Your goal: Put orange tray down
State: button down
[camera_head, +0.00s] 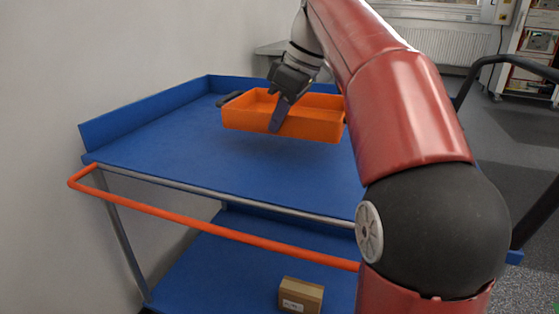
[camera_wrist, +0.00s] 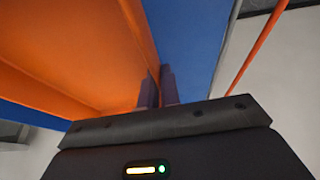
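The orange tray (camera_head: 310,128) is over the top shelf of the blue cart (camera_head: 190,150) in the head view. A shadow lies below it; whether it touches the shelf is hard to tell. My gripper (camera_head: 279,115) reaches down at its front wall, with a finger in front of that wall. In the wrist view the tray (camera_wrist: 70,50) fills the left side. The fingers (camera_wrist: 158,90) look close together at the tray's wall, so my gripper appears shut on it. The tray looks empty where I can see in.
The cart has a raised blue back edge (camera_head: 140,110) and an orange front rail (camera_head: 210,228). A small cardboard box (camera_head: 300,295) sits on the lower shelf. The top shelf is clear left of the tray. A wall stands behind the cart.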

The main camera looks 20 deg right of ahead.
aim_at(285, 134)
jog(key=shift+f+b, duration=0.8)
jog(key=shift+f, duration=2.35)
jog(key=shift+f, duration=0.15)
jog(key=c, duration=1.6)
grip_release()
jog(key=shift+d+r, duration=0.1)
jog(key=shift+r, duration=0.35)
jog(key=p+v, duration=0.3)
jog(key=v, duration=0.8)
jog(key=shift+s+r+p, duration=0.15)
jog(key=shift+p, duration=0.25)
